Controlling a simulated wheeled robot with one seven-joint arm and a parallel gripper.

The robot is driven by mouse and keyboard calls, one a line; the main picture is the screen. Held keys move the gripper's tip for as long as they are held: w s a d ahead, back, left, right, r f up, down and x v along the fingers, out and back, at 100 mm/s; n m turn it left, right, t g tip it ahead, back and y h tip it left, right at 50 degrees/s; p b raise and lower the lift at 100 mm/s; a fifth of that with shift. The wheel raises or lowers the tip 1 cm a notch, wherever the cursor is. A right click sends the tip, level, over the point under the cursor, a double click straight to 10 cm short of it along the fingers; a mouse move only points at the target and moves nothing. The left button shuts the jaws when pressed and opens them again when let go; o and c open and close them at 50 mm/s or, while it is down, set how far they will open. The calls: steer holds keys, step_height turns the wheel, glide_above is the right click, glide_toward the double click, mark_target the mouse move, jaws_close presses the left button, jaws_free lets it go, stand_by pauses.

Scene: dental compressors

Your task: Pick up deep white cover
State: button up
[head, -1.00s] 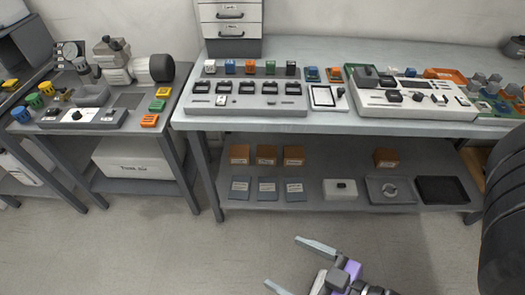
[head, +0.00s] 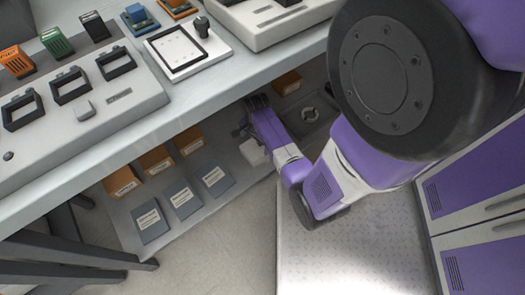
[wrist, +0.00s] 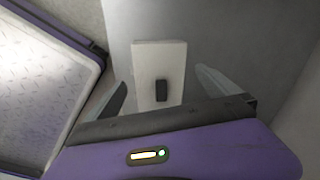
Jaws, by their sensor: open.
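The deep white cover is a white box-like piece with a small black handle. In the wrist view the cover (wrist: 148,57) lies ahead of my gripper (wrist: 161,80), between the lines of the two fingers. The fingers are spread apart, with nothing gripped. In the head view the cover (head: 252,152) sits on the lower shelf, partly hidden by my arm. My gripper (head: 243,128) is reaching in under the tabletop, close to the cover; its fingertips are hard to make out there.
Grey labelled packets (head: 183,198) and orange-brown boxes (head: 157,160) lie left of the cover on the lower shelf (head: 205,205). A grey tray (head: 311,118) with a round part lies to the right. The tabletop edge (head: 130,146) overhangs the shelf.

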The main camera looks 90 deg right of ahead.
steer(key=s+d+m, duration=0.1)
steer(key=s+d+f+m+y+b, duration=0.1)
steer(key=d, duration=0.1)
steer(key=shift+s+d+g, duration=0.25)
steer(key=shift+s+g, duration=0.05)
steer(key=shift+s+f+m+b, duration=0.1)
steer(key=shift+f+m+b, duration=0.15)
steer(key=shift+m+b, duration=0.05)
steer(key=shift+a+f+b, duration=0.1)
steer(key=shift+f+b, duration=1.9)
steer(key=shift+f, duration=1.5)
steer(key=shift+c, duration=0.4)
steer(key=c, duration=1.2)
steer(key=shift+o, duration=0.2)
steer(key=shift+r, duration=0.1)
